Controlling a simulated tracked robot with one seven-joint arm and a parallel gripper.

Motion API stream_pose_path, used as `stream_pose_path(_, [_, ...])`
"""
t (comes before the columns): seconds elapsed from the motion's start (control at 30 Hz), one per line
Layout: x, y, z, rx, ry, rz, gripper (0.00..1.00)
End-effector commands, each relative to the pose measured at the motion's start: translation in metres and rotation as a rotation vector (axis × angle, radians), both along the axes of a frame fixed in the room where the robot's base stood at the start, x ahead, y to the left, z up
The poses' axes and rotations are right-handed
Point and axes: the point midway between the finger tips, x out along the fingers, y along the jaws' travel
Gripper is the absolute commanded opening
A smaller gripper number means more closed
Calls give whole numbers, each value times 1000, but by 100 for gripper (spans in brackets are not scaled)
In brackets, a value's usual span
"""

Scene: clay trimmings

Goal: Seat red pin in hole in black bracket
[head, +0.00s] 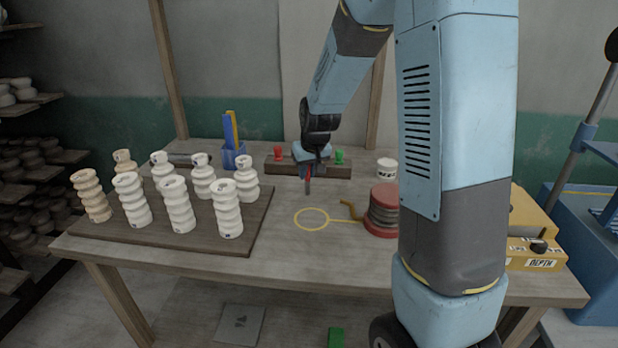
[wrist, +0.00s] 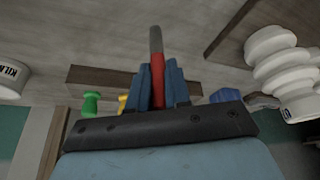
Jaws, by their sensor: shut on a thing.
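The red pin (wrist: 157,72) is between the two blue fingers of my gripper (wrist: 158,88) in the wrist view, with its grey shank sticking out past them. In the head view my gripper (head: 310,168) is over the back middle of the table, in front of the wooden rack. The pin (head: 308,183) hangs roughly upright there, its lower end seeming above the tabletop. I cannot make out the black bracket or its hole in either view.
The wooden rack (head: 270,168) bears a red knob (head: 278,152) and a green knob (head: 339,156). Several ribbed white pieces (head: 178,206) stand on a board at left. A red-ended spool (head: 383,212) and a white cup (head: 387,168) stand at right. Bare table lies around the yellow ring (head: 311,219).

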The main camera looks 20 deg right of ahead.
Motion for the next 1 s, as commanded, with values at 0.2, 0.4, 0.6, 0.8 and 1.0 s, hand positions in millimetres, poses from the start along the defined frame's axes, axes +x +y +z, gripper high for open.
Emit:
stream_pose_path(0.2, [-1,0,-23,0,2,0,0])
stream_pose_path(0.4, [-1,0,-23,0,2,-1,22])
stream_pose_path(0.6, [-1,-1,-22,0,1,-1,41])
stream_pose_path(0.8, [-1,-1,-22,1,1,-2,44])
stream_pose_path(1.0, [-3,-2,-17,0,1,-2,44])
